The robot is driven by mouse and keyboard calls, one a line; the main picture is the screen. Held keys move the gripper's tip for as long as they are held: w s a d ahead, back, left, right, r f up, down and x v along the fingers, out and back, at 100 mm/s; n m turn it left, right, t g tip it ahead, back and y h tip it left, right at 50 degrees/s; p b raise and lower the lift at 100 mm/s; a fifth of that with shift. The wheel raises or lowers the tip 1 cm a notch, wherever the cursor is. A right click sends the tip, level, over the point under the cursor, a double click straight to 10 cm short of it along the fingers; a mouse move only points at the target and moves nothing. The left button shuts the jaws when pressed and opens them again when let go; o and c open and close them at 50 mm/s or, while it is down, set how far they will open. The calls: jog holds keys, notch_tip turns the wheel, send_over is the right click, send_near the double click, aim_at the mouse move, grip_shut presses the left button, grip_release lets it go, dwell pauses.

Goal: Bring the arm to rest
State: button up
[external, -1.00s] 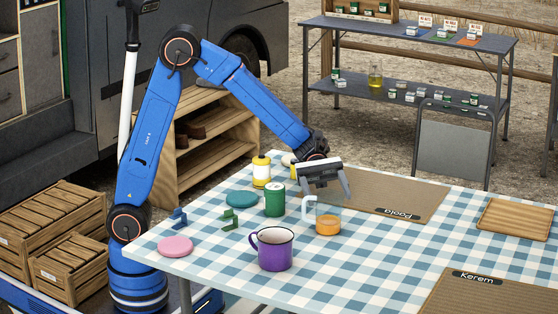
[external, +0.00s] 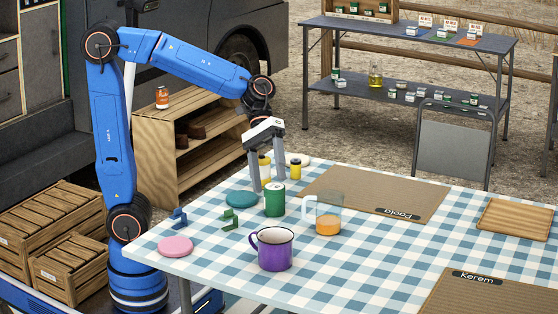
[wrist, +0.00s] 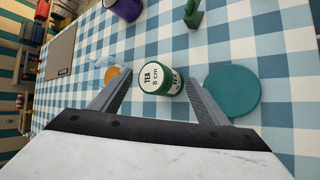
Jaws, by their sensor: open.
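My blue arm (external: 112,130) is bent, with its forearm stretched right over the table's far left part. My gripper (external: 268,182) points down above the checked table, its two grey fingers apart and empty. In the wrist view the tin's lid (wrist: 155,78), marked TEA, shows between the spread fingers (wrist: 160,92). The teal disc (wrist: 233,90) lies beside the right finger in that view.
On the table (external: 340,272) are a purple mug (external: 274,254), a glass mug with orange contents (external: 328,226), a pink disc (external: 175,246), green (external: 229,220) and blue (external: 178,219) holders, two brown mats (external: 375,186) and a wooden tray (external: 515,218). An orange can (external: 162,97) stands on the wooden shelf (external: 165,150).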

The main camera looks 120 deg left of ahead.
jog(key=s+d+m+y, duration=0.1)
jog(key=s+d+m, duration=0.1)
jog(key=s, duration=0.2)
jog(key=s+d+f+m+g+y, duration=0.1)
jog(key=s+d+m, duration=0.1)
jog(key=s+d, duration=0.1)
jog(key=s+d+f+m+g, duration=0.1)
jog(key=s+d+m, duration=0.1)
jog(key=s, duration=0.3)
jog(key=shift+s+d+f+y, duration=0.1)
jog(key=shift+s+d+y, duration=0.15)
jog(key=shift+y, duration=0.15)
jog(key=s+f+m+t+y, duration=0.1)
jog(key=s+f+m+y, duration=0.2)
jog(key=s+m, duration=0.5)
jog(key=shift+s+a+f+m+y, duration=0.3)
jog(key=shift+s+y, duration=0.3)
jog(key=shift+s, duration=1.65)
